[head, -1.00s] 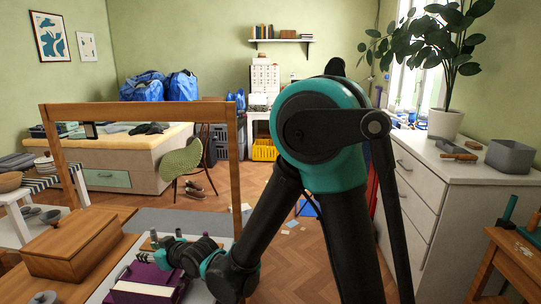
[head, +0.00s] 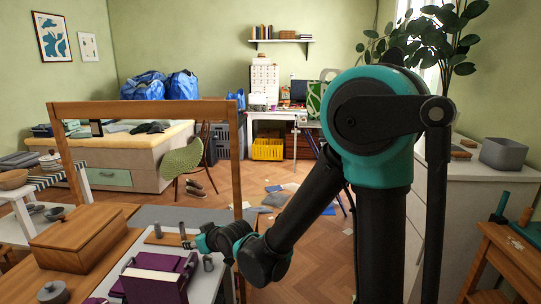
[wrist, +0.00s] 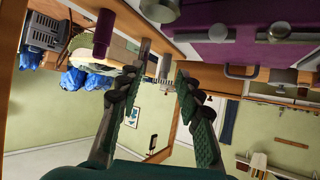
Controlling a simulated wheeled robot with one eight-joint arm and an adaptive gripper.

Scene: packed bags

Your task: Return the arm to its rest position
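My arm is folded across the head view, with its large teal and black joint at the right of centre. My gripper (head: 189,243) is at the end of the arm, near the wooden frame's right post and behind the purple case (head: 158,285). In the wrist view its two dark-green padded fingers (wrist: 164,62) stand apart with nothing between them. The purple case also shows at the top of the wrist view (wrist: 225,52), apart from the fingers. The fingertips are small in the head view.
A wooden frame (head: 140,109) stands around the gripper's side of the table. A wooden box (head: 80,236), a grey cylinder (head: 208,263) and a small board (head: 166,239) are close by. A white dresser (head: 460,190) stands right of my arm. Papers lie on the floor.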

